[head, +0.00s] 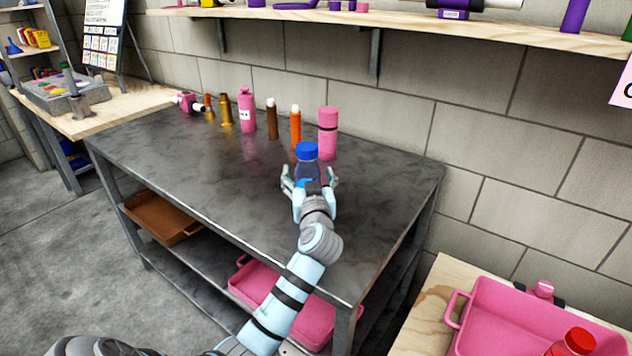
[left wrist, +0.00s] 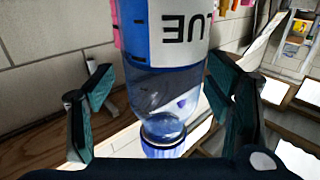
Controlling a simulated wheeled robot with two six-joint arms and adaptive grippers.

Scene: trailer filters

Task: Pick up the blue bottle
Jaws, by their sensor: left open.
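The blue bottle (head: 307,151) stands on the dark metal table, its blue cap showing above my left gripper (head: 310,182). In the left wrist view the bottle (left wrist: 165,75) fills the middle, with clear blue plastic, a white and blue label and a ridged blue cap; that view shows it upside down. My left gripper (left wrist: 165,115) is open, with one finger on each side of the bottle and a visible gap on both sides. The gripper hides the bottle's lower part in the head view. My right gripper is not in view.
Behind the bottle stand a pink bottle (head: 328,132), an orange bottle (head: 295,127), a brown bottle (head: 272,118) and another pink bottle (head: 246,110). A pink tray (head: 482,300) sits at lower right. The table's (head: 200,165) left half is clear.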

